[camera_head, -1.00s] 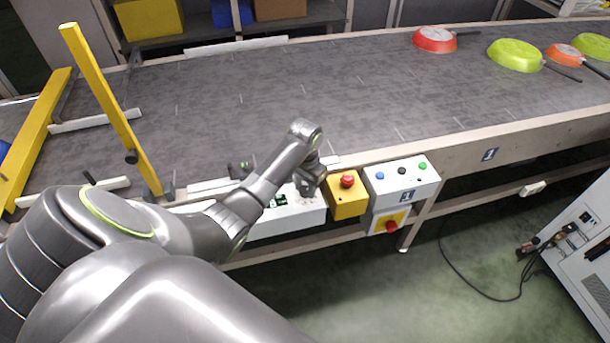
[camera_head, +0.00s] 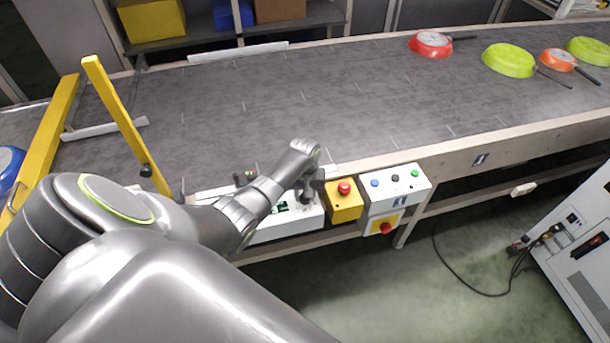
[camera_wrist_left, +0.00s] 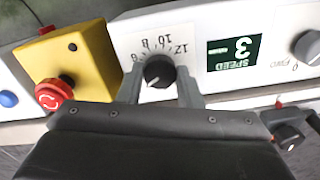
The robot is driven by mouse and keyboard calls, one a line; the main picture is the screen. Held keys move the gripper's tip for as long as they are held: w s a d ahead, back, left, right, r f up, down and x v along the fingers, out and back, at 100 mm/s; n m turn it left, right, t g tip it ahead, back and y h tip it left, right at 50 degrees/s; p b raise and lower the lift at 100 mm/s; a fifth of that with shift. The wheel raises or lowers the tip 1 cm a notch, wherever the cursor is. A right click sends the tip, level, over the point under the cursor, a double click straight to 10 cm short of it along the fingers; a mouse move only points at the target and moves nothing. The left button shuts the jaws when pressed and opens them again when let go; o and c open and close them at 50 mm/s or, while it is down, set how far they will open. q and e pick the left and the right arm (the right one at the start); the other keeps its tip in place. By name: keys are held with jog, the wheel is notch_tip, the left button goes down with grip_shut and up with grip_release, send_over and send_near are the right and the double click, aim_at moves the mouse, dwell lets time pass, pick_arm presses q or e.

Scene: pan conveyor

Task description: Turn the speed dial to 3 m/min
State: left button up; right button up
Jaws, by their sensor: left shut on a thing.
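The speed dial (camera_wrist_left: 159,71) is a black round knob on a white panel in the left wrist view, which shows the panel upside down. Numbers such as 8, 10 and 12 are printed around it. A pale pointer mark on the knob points to the lower left of that picture. My left gripper (camera_wrist_left: 160,88) is shut on the dial, one finger on each side. A green display (camera_wrist_left: 235,53) beside it reads SPEED 3. In the head view my left gripper (camera_head: 308,187) is at the white control box (camera_head: 290,226), and the dial is hidden there.
A yellow box with a red emergency button (camera_head: 344,188) is close beside the gripper. A white button box (camera_head: 408,181) stands to its right. Another black knob (camera_wrist_left: 308,47) is on the panel. Several pans, one red (camera_head: 431,45), lie on the conveyor (camera_head: 330,100).

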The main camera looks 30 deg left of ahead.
dwell(0.4)
pick_arm(q)
jog(key=o, duration=1)
jog(key=shift+w, duration=0.1)
notch_tip(320, 180, up, 17)
jog(key=shift+r+b, duration=0.2)
jog(key=shift+b, duration=0.25)
jog(key=shift+f, duration=0.1)
